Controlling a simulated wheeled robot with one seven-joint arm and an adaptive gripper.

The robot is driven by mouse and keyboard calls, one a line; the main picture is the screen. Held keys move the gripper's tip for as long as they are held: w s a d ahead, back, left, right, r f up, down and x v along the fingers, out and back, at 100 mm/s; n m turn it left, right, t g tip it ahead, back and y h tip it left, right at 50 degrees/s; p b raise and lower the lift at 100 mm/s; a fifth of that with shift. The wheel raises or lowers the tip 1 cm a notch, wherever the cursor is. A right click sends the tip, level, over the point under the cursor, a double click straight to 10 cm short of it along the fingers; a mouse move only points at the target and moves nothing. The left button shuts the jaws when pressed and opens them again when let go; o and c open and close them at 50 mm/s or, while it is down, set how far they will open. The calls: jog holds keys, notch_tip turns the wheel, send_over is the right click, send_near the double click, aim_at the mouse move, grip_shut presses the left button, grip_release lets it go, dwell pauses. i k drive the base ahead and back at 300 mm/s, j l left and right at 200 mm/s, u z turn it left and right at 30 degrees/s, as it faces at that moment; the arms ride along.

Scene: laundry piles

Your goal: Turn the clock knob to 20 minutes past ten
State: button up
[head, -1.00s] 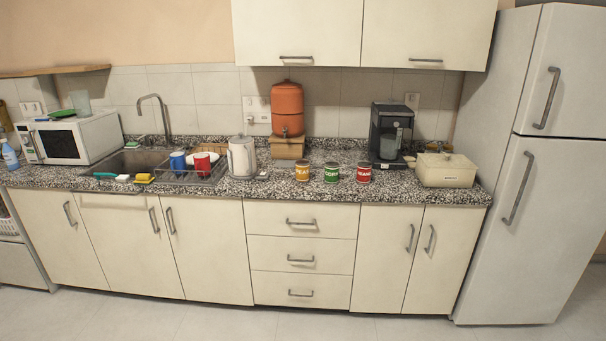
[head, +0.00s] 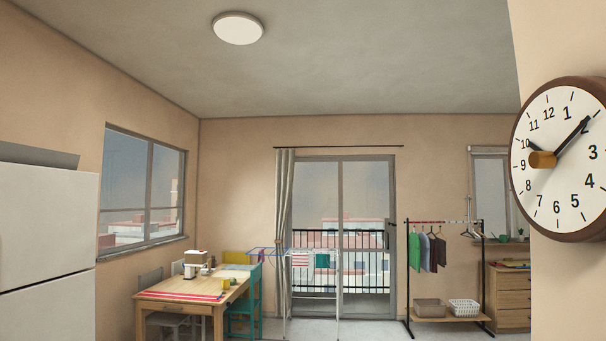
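The wall clock (head: 562,185) hangs on a wall at the right edge of the head view, seen at an angle, and its right rim is cut off. It has a brown rim, a white face and black numerals. A wooden knob (head: 542,159) sticks out from the middle of the face. The short black hand points at about 10. The long black hand points up right, at about 2, so the clock reads roughly ten past ten. My gripper is not in view.
A dining table (head: 190,303) with chairs stands at the lower left, beyond a white fridge (head: 45,240). A clothes rack (head: 407,275), drying rack (head: 313,256) and wooden drawers (head: 511,300) stand near the balcony door. Floor shows at the bottom middle.

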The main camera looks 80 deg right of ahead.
aim_at(537, 160)
jog(key=k+j+z, duration=0.2)
jog(key=z, duration=0.2)
jog(key=k+j+z, duration=0.2)
jog(key=z, duration=3.4)
